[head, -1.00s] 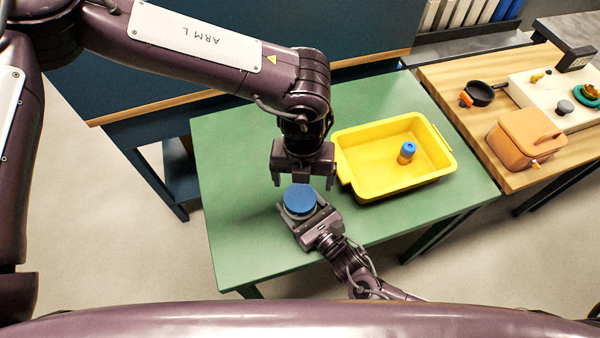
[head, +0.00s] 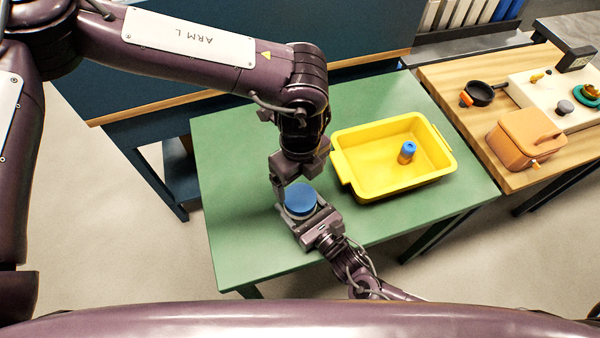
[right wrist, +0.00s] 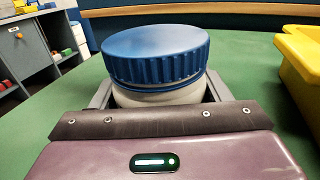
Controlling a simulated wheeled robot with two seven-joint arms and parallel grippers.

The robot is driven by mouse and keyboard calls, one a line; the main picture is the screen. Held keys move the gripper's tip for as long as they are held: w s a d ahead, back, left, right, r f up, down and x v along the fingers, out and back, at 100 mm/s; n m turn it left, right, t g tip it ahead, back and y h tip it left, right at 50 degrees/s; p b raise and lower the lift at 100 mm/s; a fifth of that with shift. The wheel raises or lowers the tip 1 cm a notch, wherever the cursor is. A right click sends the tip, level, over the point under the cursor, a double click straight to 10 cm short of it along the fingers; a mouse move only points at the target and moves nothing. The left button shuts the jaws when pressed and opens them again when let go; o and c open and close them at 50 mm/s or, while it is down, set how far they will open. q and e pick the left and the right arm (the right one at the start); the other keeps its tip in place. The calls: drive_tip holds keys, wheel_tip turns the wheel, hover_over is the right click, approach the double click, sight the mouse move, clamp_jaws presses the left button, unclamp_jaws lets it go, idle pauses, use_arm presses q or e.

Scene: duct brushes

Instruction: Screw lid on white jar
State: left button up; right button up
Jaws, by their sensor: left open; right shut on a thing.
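The white jar (right wrist: 158,95) stands upright on the green table, with the ribbed blue lid (right wrist: 155,55) sitting on its top. The lid also shows in the head view (head: 300,198). A narrow pale band shows under the lid's rim. My right gripper (head: 300,215) is shut on the jar's body, with a finger on each side in the right wrist view. My left gripper (head: 297,184) points down just above the lid, turned at an angle, its fingers apart. From the head view I cannot tell whether its fingers touch the lid. Most of the jar is hidden there.
A yellow bin (head: 365,187) stands right of the jar, holding a small orange bottle with a blue cap (head: 407,153). The green table (head: 240,240) is clear at left and front. A wooden bench (head: 455,75) at right holds an orange container (head: 523,138).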

sight(300, 197)
use_arm(q)
wheel_tip(300, 197, down, 8)
drive_tip(key=shift+r, duration=0.25)
drive_tip(key=shift+c, duration=0.4)
drive_tip(key=c, duration=0.9)
drive_tip(key=m, duration=0.4)
drive_tip(key=shift+m, duration=0.3)
drive_tip(key=shift+c, duration=0.2)
drive_tip(key=m, duration=0.8)
drive_tip(key=shift+m, duration=0.4)
drive_tip(key=m, duration=0.4)
drive_tip(key=shift+m, duration=0.4)
drive_tip(key=o, duration=1.2)
drive_tip(key=shift+c, duration=0.2)
